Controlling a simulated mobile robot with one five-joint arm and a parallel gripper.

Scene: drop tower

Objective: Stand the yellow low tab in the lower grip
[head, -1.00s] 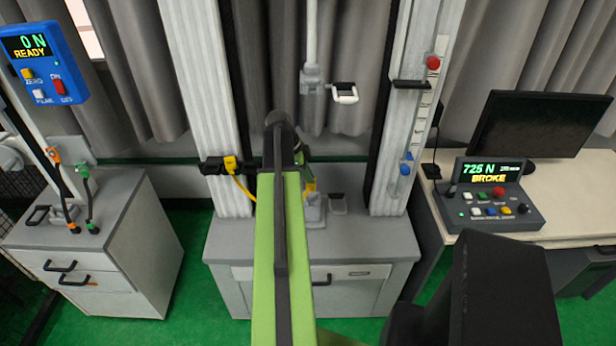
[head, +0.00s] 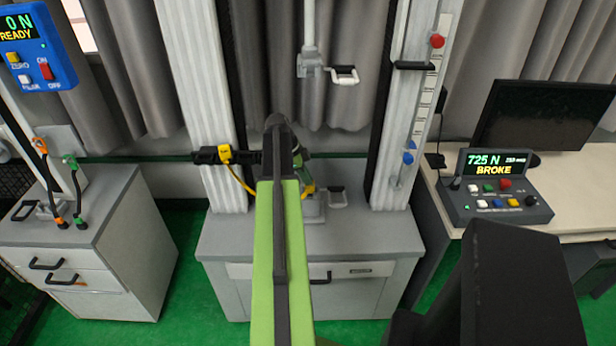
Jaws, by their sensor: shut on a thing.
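The yellow low tab (head: 308,190) shows only as a small yellow piece at the end of my arm, just above the lower grip. The lower grip (head: 312,208) is a grey block with a lever on its right, standing on the machine's base between the two columns. My gripper (head: 303,176) is mostly hidden behind my green arm and is shut on the tab. The tab's lower end is at or close to the top of the lower grip. I cannot tell whether it is between the jaws.
The upper grip (head: 312,72) hangs above on a rod. A yellow connector (head: 225,154) with a cable sits on the left column. A console (head: 495,190) reading 725 N BROKE stands on the right desk. A blue box (head: 35,45) reads 0 N READY.

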